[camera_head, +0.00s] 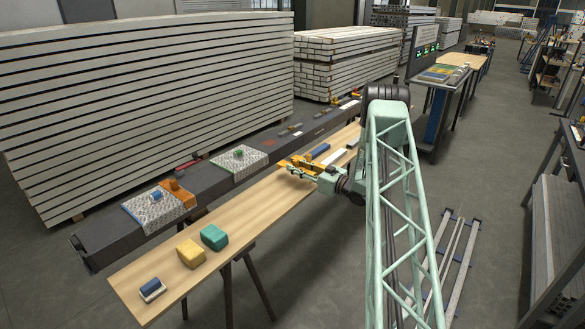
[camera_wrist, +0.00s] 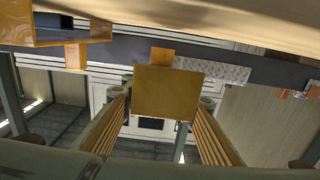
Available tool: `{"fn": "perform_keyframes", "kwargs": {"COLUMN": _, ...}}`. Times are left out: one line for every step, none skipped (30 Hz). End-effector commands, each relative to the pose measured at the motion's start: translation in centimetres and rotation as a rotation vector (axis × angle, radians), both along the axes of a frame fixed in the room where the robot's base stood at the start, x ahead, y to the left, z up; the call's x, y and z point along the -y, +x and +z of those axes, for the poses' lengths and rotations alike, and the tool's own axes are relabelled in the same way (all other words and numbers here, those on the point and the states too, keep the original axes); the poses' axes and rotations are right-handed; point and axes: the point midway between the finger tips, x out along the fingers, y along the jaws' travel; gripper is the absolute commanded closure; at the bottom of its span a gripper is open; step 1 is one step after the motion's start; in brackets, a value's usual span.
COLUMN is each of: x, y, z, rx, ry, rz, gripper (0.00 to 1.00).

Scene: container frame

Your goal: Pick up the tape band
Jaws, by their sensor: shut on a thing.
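My gripper (camera_head: 312,170) is low over the wooden bench, on its middle stretch; the wrist view shows its two ribbed fingers (camera_wrist: 164,135). Between them is a flat-faced orange-yellow block (camera_wrist: 168,92), and the gripper is shut on it. No other thing stands out as a tape band, and I cannot tell surely that this block is it. In the head view, orange pieces (camera_head: 297,163) show at the gripper, partly hidden by it.
The wooden bench (camera_head: 228,226) holds a teal block (camera_head: 214,237), a yellow block (camera_head: 190,253) and a blue-and-white item (camera_head: 151,289) near its front end. A dark beam (camera_head: 110,240) with patterned cloths runs alongside. An orange open-sided piece (camera_wrist: 62,32) is close in the wrist view.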

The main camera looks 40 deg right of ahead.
Motion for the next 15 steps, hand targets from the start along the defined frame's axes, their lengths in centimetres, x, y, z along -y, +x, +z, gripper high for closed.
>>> {"fn": "perform_keyframes", "kwargs": {"x": 0.3, "y": -1.1, "z": 0.2, "rx": 0.001, "ry": 0.001, "rz": -0.003, "gripper": 0.80}}
{"fn": "perform_keyframes", "kwargs": {"x": 0.4, "y": -1.6, "z": 0.3, "rx": 0.001, "ry": 0.001, "rz": -0.003, "gripper": 0.80}}
{"fn": "perform_keyframes", "kwargs": {"x": 0.4, "y": -2.4, "z": 0.4, "rx": 0.000, "ry": 0.001, "rz": -0.002, "gripper": 0.80}}
{"fn": "perform_keyframes", "kwargs": {"x": 0.5, "y": -3.0, "z": 0.4, "rx": 0.000, "ry": 0.001, "rz": -0.002, "gripper": 0.80}}
{"fn": "perform_keyframes", "kwargs": {"x": 0.5, "y": -3.6, "z": 0.4, "rx": 0.000, "ry": 0.002, "rz": -0.002, "gripper": 0.80}}
{"fn": "perform_keyframes", "kwargs": {"x": 0.7, "y": -4.4, "z": 0.5, "rx": 0.000, "ry": 0.001, "rz": -0.003, "gripper": 0.80}}
{"fn": "perform_keyframes", "kwargs": {"x": 0.8, "y": -5.0, "z": 0.6, "rx": 0.000, "ry": 0.001, "rz": -0.004, "gripper": 0.80}}
{"fn": "perform_keyframes", "kwargs": {"x": 0.8, "y": -5.6, "z": 0.6, "rx": 0.000, "ry": 0.001, "rz": -0.003, "gripper": 0.80}}
{"fn": "perform_keyframes", "kwargs": {"x": 0.8, "y": -6.4, "z": 0.7, "rx": 0.000, "ry": 0.002, "rz": -0.002, "gripper": 0.80}}
{"fn": "perform_keyframes", "kwargs": {"x": 0.9, "y": -6.9, "z": 0.7, "rx": 0.000, "ry": 0.001, "rz": -0.003, "gripper": 0.80}}
{"fn": "perform_keyframes", "kwargs": {"x": 1.0, "y": -7.5, "z": 0.8, "rx": 0.000, "ry": 0.001, "rz": -0.003, "gripper": 0.80}}
{"fn": "perform_keyframes", "kwargs": {"x": 1.1, "y": -8.2, "z": 0.8, "rx": 0.000, "ry": 0.001, "rz": -0.003, "gripper": 0.80}}
{"fn": "perform_keyframes", "kwargs": {"x": 1.1, "y": -8.7, "z": 0.9, "rx": 0.000, "ry": 0.001, "rz": -0.002, "gripper": 0.80}}
{"fn": "perform_keyframes", "kwargs": {"x": 1.1, "y": -9.2, "z": 1.0, "rx": 0.001, "ry": 0.000, "rz": -0.002, "gripper": 0.80}}
{"fn": "perform_keyframes", "kwargs": {"x": 1.2, "y": -9.9, "z": 1.0, "rx": 0.001, "ry": 0.001, "rz": -0.002, "gripper": 0.80}}
